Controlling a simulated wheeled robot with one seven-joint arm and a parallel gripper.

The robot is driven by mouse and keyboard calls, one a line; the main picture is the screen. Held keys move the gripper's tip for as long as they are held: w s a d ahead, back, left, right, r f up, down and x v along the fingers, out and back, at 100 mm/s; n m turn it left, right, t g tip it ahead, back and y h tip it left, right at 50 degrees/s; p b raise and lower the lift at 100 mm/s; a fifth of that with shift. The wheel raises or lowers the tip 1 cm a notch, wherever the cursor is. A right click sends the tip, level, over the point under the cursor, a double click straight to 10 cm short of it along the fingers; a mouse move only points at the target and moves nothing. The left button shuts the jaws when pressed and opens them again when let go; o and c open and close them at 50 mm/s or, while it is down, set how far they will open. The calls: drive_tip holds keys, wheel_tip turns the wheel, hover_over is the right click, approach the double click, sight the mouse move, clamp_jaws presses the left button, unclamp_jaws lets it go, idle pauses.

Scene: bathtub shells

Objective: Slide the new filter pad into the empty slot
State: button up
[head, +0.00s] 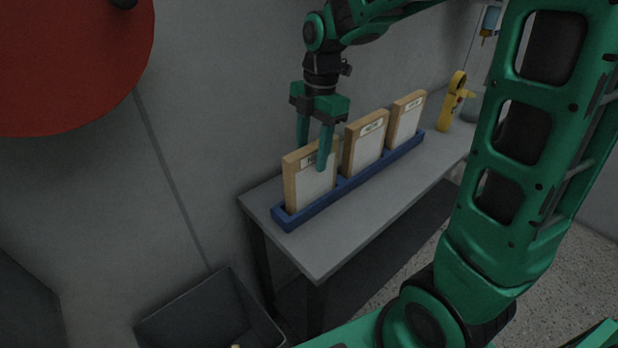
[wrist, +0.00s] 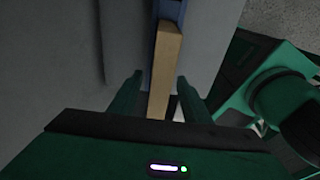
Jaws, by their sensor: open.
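Three wood-framed filter pads with pale faces stand upright in a long blue rack (head: 318,204) on a grey bench. The nearest pad (head: 313,189) has a label at its top, partly hidden by a finger. The middle pad (head: 367,146) and the far pad (head: 406,119) also carry small labels. My gripper (head: 311,157) is open, pointing down, with its fingers on either side of the nearest pad's upper part. The wrist view shows that pad's tan edge (wrist: 165,65) between the two spread fingers (wrist: 156,97). I cannot make out an empty slot.
The grey bench (head: 365,210) has free room in front of the rack. A yellow tool (head: 453,103) stands beyond the rack's far end. A dark bin (head: 205,315) sits on the floor below the bench. A large red disc (head: 70,60) is at upper left.

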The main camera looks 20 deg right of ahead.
sight(310, 168)
drive_tip(key=f, duration=0.5)
drive_tip(key=shift+a, duration=0.2)
drive_tip(key=shift+r, duration=0.1)
drive_tip(key=shift+c, duration=0.4)
clamp_jaws()
